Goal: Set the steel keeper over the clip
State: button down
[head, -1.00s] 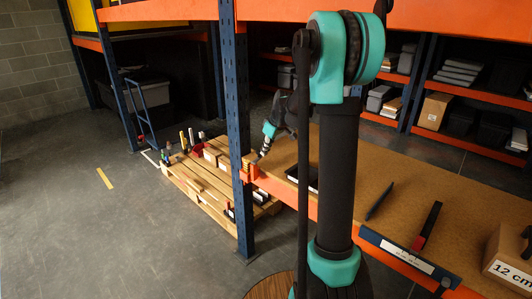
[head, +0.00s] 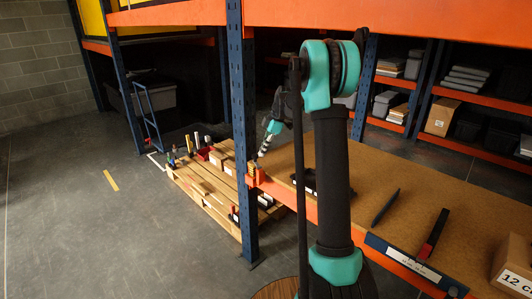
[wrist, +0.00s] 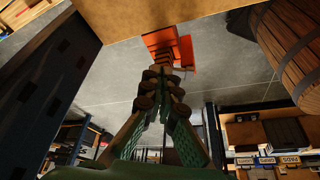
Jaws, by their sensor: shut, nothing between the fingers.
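My gripper (head: 263,152) is beside the blue rack post, just above the front beam of the wooden shelf. In the wrist view its fingers (wrist: 162,72) are together and empty. An orange piece with stacked ridges, possibly the clip, sits at the beam end by the post (head: 254,174). In the wrist view this orange piece (wrist: 186,52) is just beyond the fingertips; I cannot tell whether they touch it. I cannot make out the steel keeper for sure in either view.
The blue post (head: 243,130) stands close on the left. On the shelf (head: 350,165) lie a dark bar (head: 386,207), a red and black clamp (head: 432,236) and a cardboard box (head: 512,262). A pallet with small goods (head: 205,190) is on the floor behind. A barrel (wrist: 292,50) shows in the wrist view.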

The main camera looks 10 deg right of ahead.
jog(key=shift+w+a+n, duration=0.2)
jog(key=shift+a+n, duration=0.3)
jog(key=shift+a, duration=0.35)
dwell(0.4)
